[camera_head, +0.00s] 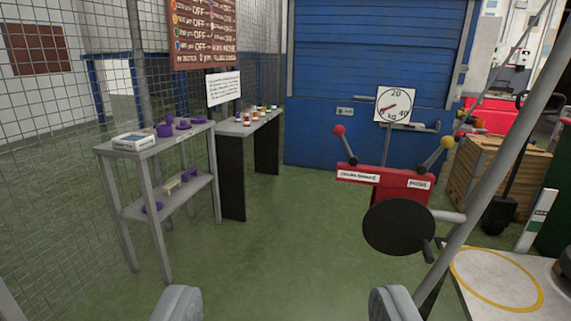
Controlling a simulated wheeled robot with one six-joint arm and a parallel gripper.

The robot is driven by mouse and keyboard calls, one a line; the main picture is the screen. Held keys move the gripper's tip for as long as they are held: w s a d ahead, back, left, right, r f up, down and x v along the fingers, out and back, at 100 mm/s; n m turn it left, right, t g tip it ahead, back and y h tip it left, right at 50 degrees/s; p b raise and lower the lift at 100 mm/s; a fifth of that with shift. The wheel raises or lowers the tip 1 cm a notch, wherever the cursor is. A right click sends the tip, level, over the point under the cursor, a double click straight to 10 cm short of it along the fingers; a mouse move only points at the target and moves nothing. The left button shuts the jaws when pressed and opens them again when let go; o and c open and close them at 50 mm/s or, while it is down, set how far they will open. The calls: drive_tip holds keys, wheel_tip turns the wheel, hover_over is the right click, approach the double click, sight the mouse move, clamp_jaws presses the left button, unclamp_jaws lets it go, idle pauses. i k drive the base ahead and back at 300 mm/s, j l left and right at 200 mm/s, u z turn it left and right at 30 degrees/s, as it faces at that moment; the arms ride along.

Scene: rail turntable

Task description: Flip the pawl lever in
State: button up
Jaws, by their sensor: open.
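A red lever box (400,180) stands right of the middle, with two levers and two small white labels too small to read surely. The left lever (345,144) has a red ball and leans left. The right lever (437,154) has a yellow ball and leans right. I cannot tell for certain which one is the pawl lever. My gripper (284,303) shows as two grey fingertips at the bottom edge, wide apart and empty. It is nearer to me than the box and apart from it, with green floor between the fingers.
A black disc (398,228) with a handle is in front of the box. A grey slanted pole (490,170) crosses the right side. A dial (394,104) is behind the levers. A grey shelf (122,150) with purple items stands left. The green floor (270,245) is clear between.

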sight(447, 142)
drive_tip(key=k+l, duration=0.1)
drive_tip(key=l, duration=0.95)
drive_tip(key=k+l, duration=0.15)
drive_tip(key=l, duration=0.35)
drive_tip(key=k+l, duration=0.1)
drive_tip(key=l, duration=0.4)
